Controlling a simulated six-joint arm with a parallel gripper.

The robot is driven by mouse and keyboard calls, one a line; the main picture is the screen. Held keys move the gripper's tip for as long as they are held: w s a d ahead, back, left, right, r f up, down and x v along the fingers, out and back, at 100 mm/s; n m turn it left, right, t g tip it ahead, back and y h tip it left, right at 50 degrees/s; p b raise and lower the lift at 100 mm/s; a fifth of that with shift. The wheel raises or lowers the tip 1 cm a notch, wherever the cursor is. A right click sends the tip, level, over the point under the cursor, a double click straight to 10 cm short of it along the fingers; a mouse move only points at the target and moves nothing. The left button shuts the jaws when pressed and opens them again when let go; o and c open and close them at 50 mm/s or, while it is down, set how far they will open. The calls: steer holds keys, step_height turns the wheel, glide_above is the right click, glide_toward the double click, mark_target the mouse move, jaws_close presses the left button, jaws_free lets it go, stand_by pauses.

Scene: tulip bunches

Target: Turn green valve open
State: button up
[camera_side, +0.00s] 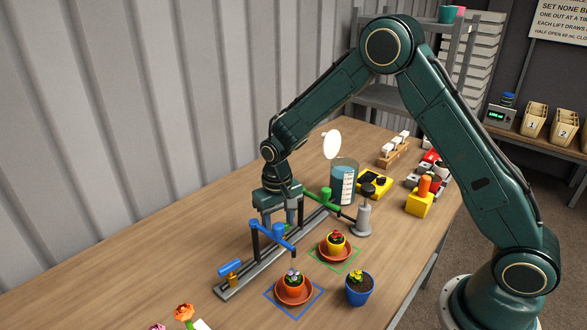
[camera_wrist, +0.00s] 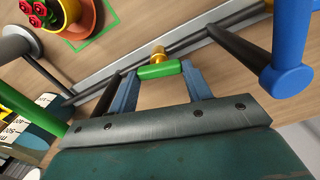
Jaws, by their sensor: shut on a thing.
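The green valve handle (camera_wrist: 160,70) is a short green bar on a brass stem (camera_wrist: 158,52), beside the grey rail (camera_wrist: 205,38). My gripper (camera_wrist: 161,74) is shut on it, one finger at each end of the bar in the wrist view. In the side view my gripper (camera_side: 284,216) points down at the middle of the rail (camera_side: 262,258), and it hides the green handle there. In the wrist view the bar lies nearly along the rail, slightly angled to it.
A blue pipe arm (camera_side: 275,231) stands close to my gripper, with a blue valve handle (camera_side: 229,268) at the near end. A green pipe arm (camera_side: 322,195) and a beaker (camera_side: 343,187) stand behind. Potted flowers, including a blue pot (camera_side: 359,293), stand right of the rail.

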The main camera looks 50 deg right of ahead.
steer(key=shift+n, duration=0.6)
steer(key=o, duration=1)
steer(key=shift+r, duration=0.1)
step_height(320, 180, up, 14)
steer(key=shift+f, duration=0.15)
stand_by(0.4)
